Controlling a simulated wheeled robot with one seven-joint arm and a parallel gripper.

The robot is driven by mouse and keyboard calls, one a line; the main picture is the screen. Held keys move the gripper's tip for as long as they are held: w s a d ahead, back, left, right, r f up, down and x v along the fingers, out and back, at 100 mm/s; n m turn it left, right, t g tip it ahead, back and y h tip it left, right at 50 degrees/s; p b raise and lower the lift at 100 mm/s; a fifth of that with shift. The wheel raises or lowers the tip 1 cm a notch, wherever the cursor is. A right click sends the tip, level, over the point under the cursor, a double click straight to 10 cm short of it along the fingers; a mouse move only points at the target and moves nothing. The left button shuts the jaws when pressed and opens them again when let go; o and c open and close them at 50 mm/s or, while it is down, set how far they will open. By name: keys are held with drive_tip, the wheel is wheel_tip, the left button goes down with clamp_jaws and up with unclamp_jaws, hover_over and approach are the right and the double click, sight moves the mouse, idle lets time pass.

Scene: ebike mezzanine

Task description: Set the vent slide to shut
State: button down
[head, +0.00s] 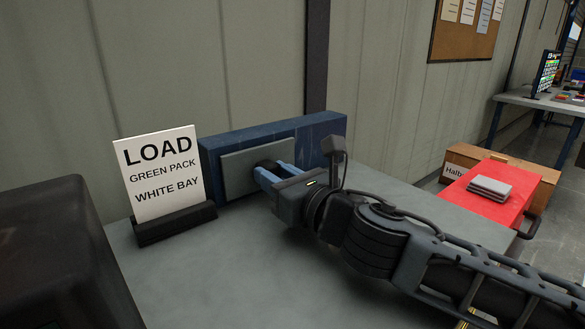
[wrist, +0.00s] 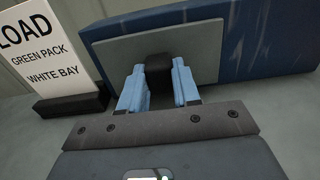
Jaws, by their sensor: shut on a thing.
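The vent slide is a grey plate (head: 246,169) with a black knob (head: 267,166), set on the front of a long blue block (head: 322,134) against the wall. In the wrist view the grey plate (wrist: 201,47) spans behind the knob (wrist: 159,69). My gripper (head: 268,173) reaches in from the right, its pale blue fingers shut on the black knob. In the wrist view the fingers of my gripper (wrist: 158,87) lie on either side of the knob. The fingers hide part of the knob. No marking for open or shut is readable.
A sign (head: 160,172) reading LOAD, GREEN PACK, WHITE BAY stands in a black holder (head: 175,223) left of the block. A dark box-like shape (head: 60,260) fills the lower left. The grey bench top (head: 235,275) is clear in front. A red surface (head: 490,203) with grey slabs lies at right.

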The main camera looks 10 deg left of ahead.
drive_tip(key=shift+s+a, duration=0.25)
drive_tip(key=shift+s, duration=0.05)
drive_tip(key=c, duration=0.8)
unclamp_jaws()
drive_tip(key=shift+d, duration=0.2)
drive_tip(key=b+v, duration=0.1)
drive_tip(key=v, duration=0.6)
drive_tip(key=shift+s+d, duration=0.15)
drive_tip(key=shift+s, duration=0.1)
